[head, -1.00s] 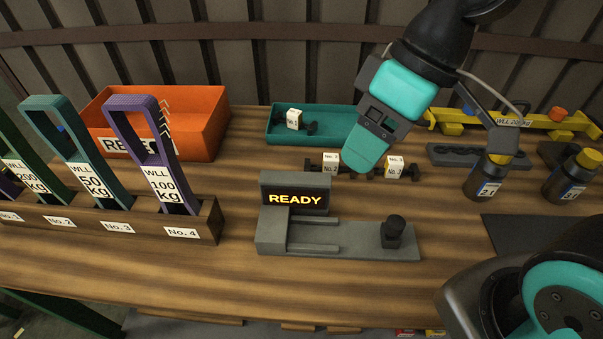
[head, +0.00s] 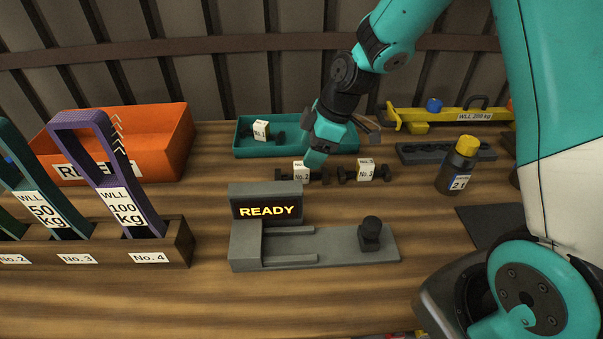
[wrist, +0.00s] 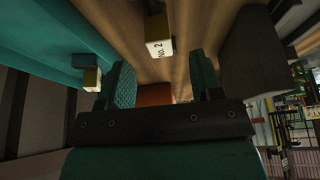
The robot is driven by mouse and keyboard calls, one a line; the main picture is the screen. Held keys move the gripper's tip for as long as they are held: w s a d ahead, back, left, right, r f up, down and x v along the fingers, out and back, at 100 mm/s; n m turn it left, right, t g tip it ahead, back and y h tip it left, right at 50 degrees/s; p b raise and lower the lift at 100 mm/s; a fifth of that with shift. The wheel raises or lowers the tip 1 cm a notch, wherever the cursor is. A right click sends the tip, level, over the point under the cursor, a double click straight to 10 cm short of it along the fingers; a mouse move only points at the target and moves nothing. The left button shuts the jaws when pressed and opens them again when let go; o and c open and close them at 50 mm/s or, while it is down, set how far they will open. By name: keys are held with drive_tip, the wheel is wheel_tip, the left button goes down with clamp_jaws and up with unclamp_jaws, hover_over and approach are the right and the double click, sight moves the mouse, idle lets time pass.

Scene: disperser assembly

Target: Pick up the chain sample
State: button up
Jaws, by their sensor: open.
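Chain samples are dark links with paper tags. One tagged No.2 (head: 301,172) lies on the bench behind the READY fixture, and its tag also shows in the wrist view (wrist: 158,46). Another tagged sample (head: 366,171) lies just right of it. A third (head: 261,131) sits in the teal tray (head: 343,140), and a tag in the wrist view (wrist: 92,79) appears to be its. My gripper (head: 316,157) points down beside the No.2 sample, partly covering the right of its tag area. In the wrist view my gripper (wrist: 163,88) is open, with nothing between the fingers.
A grey fixture (head: 325,245) with a READY display (head: 266,210) stands in front. An orange bin (head: 165,135) and a rack of slings (head: 180,243) are at left. A yellow beam (head: 445,115), a grey slotted block (head: 445,152) and a dark bottle (head: 458,168) are at right.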

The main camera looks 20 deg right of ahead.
sight(298, 170)
drive_tip(key=p+x, duration=0.1)
drive_tip(key=x, duration=0.6)
drive_tip(key=shift+w+a+r, duration=0.1)
drive_tip(key=shift+a+r, duration=0.05)
drive_tip(key=c, duration=1)
clamp_jaws()
drive_tip(key=shift+r, duration=0.15)
